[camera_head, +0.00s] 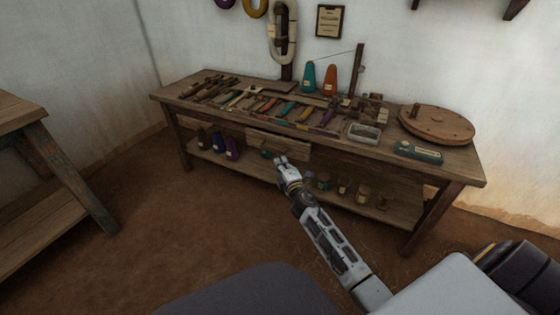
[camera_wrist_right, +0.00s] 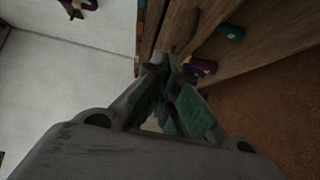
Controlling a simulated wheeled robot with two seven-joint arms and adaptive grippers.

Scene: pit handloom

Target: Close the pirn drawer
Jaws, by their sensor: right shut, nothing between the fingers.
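The pirn drawer (camera_head: 277,142) is a plain wooden front under the top of the workbench, left of its middle. Its front seems to stand out a little from the bench; how far I cannot tell. My right gripper (camera_head: 281,160) is shut and empty, with its fingertips at the lower edge of the drawer front. In the right wrist view the shut fingertips (camera_wrist_right: 158,62) are close to wooden surfaces; whether they touch is unclear. My left gripper is not in view.
The workbench top (camera_head: 455,162) carries rows of pirns and tools, a metal tray (camera_head: 364,133) and a round wooden disc (camera_head: 436,124). The lower shelf holds purple bottles (camera_head: 232,149) and small jars (camera_head: 343,186). Another wooden table (camera_head: 45,150) stands left. The floor between is clear.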

